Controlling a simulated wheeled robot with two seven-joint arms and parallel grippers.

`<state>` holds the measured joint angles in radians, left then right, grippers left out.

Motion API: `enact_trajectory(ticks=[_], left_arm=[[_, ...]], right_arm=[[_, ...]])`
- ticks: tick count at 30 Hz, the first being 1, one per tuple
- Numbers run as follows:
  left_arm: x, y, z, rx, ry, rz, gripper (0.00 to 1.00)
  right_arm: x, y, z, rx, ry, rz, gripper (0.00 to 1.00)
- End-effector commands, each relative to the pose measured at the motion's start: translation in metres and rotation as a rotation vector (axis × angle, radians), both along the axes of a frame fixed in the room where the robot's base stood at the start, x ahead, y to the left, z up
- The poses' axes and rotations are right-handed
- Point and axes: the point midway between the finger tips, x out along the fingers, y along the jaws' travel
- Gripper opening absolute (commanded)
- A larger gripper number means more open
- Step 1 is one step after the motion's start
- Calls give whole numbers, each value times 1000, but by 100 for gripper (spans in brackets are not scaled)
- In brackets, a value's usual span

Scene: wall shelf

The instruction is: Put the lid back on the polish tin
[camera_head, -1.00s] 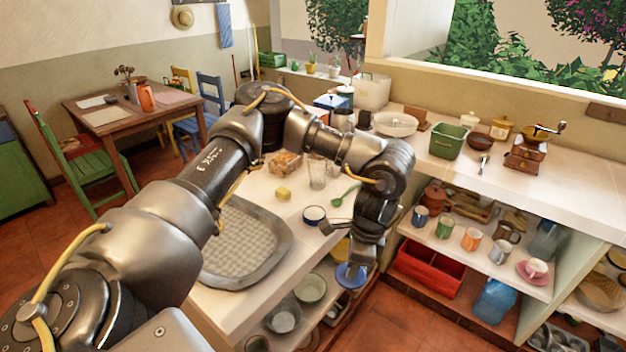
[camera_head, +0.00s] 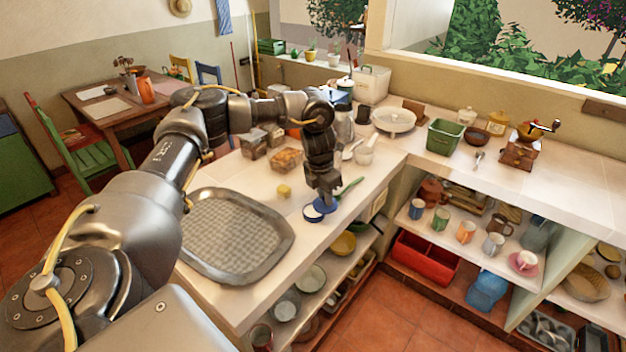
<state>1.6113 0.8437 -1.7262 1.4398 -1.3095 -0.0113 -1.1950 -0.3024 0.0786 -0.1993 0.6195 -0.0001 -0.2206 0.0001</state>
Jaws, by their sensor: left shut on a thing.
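The polish tin (camera_head: 311,214) is a small, low, round blue tin with a pale inside, standing near the front edge of the counter. My left gripper (camera_head: 325,198) points down beside it, shut on the blue lid (camera_head: 328,207). The lid is just right of the tin in the picture and partly overlaps it. Whether the two touch, and how high the lid is above the counter, I cannot tell. The fingers hide part of the lid. My right gripper is not in view.
A large grey tray (camera_head: 285,245) lies left of the tin. Bowls (camera_head: 312,278) stand on the shelf below the counter edge. Bare counter (camera_head: 245,180) shows behind the tray.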

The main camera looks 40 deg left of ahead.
Motion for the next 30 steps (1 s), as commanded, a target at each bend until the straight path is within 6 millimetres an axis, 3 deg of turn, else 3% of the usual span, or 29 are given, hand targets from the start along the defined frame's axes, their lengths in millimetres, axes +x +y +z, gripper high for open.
enact_trajectory(ticks=[6,12,23,30], left_arm=[[5,35,8,1,0,-329,0],[6,49,10,1,0,-480,0],[6,51,7,2,1,-512,0],[6,51,-8,2,1,-511,0]], right_arm=[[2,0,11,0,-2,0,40],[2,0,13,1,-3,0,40],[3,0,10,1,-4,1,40],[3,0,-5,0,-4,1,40]])
